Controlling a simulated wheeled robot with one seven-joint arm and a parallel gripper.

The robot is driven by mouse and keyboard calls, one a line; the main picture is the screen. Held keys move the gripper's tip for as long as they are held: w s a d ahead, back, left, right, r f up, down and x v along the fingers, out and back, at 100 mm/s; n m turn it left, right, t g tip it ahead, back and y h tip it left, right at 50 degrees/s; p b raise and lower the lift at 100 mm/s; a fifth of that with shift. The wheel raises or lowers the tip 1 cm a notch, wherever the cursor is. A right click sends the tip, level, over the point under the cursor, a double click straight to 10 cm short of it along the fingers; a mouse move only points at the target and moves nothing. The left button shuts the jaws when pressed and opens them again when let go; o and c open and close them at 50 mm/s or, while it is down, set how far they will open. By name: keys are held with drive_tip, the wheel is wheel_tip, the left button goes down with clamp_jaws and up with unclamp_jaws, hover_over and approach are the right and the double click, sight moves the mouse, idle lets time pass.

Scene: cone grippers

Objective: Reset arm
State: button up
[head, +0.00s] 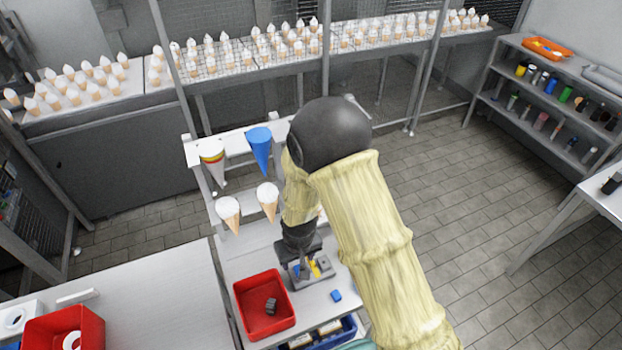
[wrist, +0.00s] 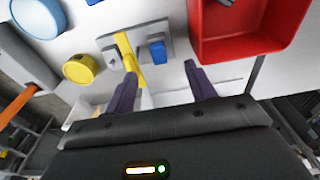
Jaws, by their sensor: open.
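My arm, in a pale yellow sleeve with a dark round joint, reaches across the head view. My gripper (head: 303,268) points down over a small grey plate (head: 322,272) on the white table. In the wrist view my gripper (wrist: 158,80) shows two dark purple fingers spread apart with nothing held between them. The grey plate (wrist: 168,30) carries a yellow part (wrist: 124,46) and a blue block (wrist: 157,51). The left finger overlaps the yellow part in the picture; I cannot tell whether they touch.
A red bin (head: 250,318) with a dark object inside stands left of my gripper. Cones, including a blue one (head: 259,148), hang in a rack behind. Grey floor (head: 450,190) is clear on the right.

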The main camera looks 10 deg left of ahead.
drive_tip(key=shift+d, duration=0.1)
drive_tip(key=s+d+r+m+b, duration=0.1)
drive_tip(key=s+d+r+m, duration=0.2)
drive_tip(key=d+r, duration=0.5)
drive_tip(key=s+d+r+m+t+b, duration=0.1)
drive_tip(key=s+d+r+m+b, duration=0.1)
drive_tip(key=d+r, duration=0.7)
drive_tip(key=s+d+m, duration=0.1)
drive_tip(key=s+d, duration=0.1)
drive_tip(key=d, duration=0.6)
drive_tip(key=shift+d+r+h, duration=0.15)
drive_tip(key=shift+r+h, duration=0.05)
drive_tip(key=shift+h, duration=0.2)
drive_tip(key=shift+w, duration=0.1)
